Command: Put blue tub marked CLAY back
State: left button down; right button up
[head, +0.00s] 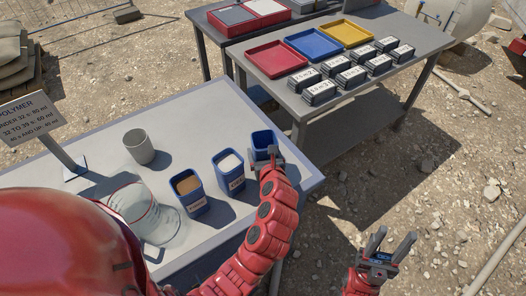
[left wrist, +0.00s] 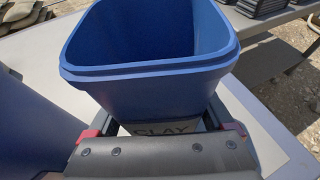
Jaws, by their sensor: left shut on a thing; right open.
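The blue tub marked CLAY (head: 264,138) is near the right edge of the near table, upright, with no contents showing inside. My left gripper (head: 266,158) is shut on it from the near side. In the left wrist view the same tub (left wrist: 150,80) fills the middle, with its CLAY label partly covered by the gripper (left wrist: 162,128). Its base is hidden, so I cannot tell whether it touches the table. My right gripper (head: 384,246) is open and empty, over the ground right of the table.
Two more blue tubs, one with white contents (head: 229,172) and one with tan contents (head: 190,194), stand left of the CLAY tub. A grey cup (head: 139,147), a clear jug (head: 133,205) and a POLYMER sign (head: 30,118) are further left. Coloured trays (head: 313,46) lie on the back table.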

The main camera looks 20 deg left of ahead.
aim_at(264, 154)
pick_arm(q)
jog(key=shift+f, duration=0.1)
grip_release()
jog(key=b+v, duration=0.1)
jog(key=v, duration=0.9)
jog(key=shift+d+r, duration=0.2)
jog(key=shift+r, duration=0.05)
jog(key=shift+v, duration=0.85)
jog(key=shift+s+f, duration=0.1)
